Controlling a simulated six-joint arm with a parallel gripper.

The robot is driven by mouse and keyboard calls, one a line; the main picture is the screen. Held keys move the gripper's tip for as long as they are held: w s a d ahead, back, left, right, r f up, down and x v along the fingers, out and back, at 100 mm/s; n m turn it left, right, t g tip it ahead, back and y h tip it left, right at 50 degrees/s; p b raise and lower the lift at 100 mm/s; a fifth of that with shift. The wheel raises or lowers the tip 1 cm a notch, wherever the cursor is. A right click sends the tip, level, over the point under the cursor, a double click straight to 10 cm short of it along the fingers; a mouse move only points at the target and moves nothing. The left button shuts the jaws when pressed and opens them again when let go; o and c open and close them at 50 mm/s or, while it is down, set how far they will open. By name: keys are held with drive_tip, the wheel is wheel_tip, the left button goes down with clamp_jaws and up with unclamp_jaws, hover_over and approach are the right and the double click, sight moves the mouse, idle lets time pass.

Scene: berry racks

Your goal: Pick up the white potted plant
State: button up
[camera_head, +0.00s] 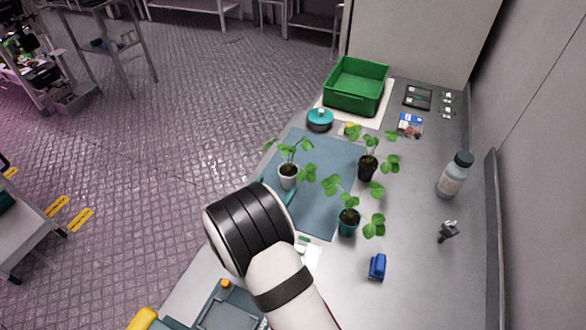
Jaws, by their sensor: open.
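The white potted plant (288,182) stands upright on a blue-grey mat (325,150), on the left part of the bench. Its green leaves spread above the white pot. A white arm link and a large black joint of mine show in the lower middle, just below and left of the white pot in the picture.
A green crate (357,87) and teal round container (320,120) are behind. A bottle (453,178) and blue object (377,267) are to the right.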

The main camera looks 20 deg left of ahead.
sight(286, 174)
drive_tip(key=x, duration=1.1)
drive_tip(key=shift+s+f, duration=0.1)
drive_tip(key=c, duration=1.4)
